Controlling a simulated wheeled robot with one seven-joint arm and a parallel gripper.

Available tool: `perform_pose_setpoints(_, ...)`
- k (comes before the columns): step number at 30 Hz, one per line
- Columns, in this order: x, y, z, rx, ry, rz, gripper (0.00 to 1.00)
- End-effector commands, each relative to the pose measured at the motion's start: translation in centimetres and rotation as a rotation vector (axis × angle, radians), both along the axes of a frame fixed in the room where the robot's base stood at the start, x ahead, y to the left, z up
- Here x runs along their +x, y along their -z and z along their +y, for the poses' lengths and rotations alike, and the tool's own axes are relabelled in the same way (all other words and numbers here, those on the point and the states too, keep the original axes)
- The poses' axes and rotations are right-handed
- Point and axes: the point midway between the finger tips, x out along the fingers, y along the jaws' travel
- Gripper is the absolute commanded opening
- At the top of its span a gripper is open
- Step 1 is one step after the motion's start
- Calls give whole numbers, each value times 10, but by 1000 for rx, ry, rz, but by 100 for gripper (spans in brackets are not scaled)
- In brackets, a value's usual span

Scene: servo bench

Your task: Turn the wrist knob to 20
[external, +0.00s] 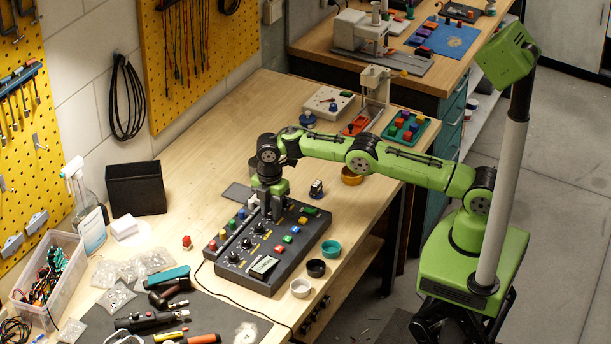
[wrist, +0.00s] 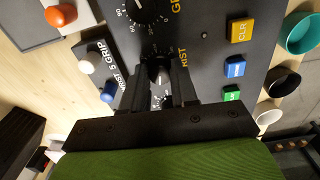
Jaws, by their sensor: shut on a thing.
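The dark control panel (external: 235,278) lies on the wooden bench, with knobs, coloured buttons and a small display. My gripper (external: 270,212) points down over the panel's upper part. In the wrist view, my gripper (wrist: 162,78) is shut on the wrist knob (wrist: 161,76), one dark finger on each side. The knob's label beside the right finger is partly covered and reads "RIST". The fingers hide most of its scale, so its setting cannot be read. Another black knob (wrist: 146,8) with a numbered dial, labelled with a word starting with G, is at the top edge.
Yellow CLR (wrist: 239,30), blue (wrist: 235,67) and green (wrist: 231,93) buttons are right of the fingers. A strip with white (wrist: 86,66) and blue (wrist: 107,94) caps is left. Teal (external: 331,247), black (external: 316,267) and white (external: 300,287) bowls stand beside the panel.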

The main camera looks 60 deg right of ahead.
Motion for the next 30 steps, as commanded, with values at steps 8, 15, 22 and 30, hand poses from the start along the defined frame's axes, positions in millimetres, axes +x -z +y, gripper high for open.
perform_pose_setpoints(8,2,-2,1,2,-239,-7,0)
perform_pose_setpoints(15,2,-2,1,2,-392,-8,0)
perform_pose_setpoints(22,2,-2,1,2,-475,-8,0)
perform_pose_setpoints(30,2,-2,1,2,-504,-8,0)
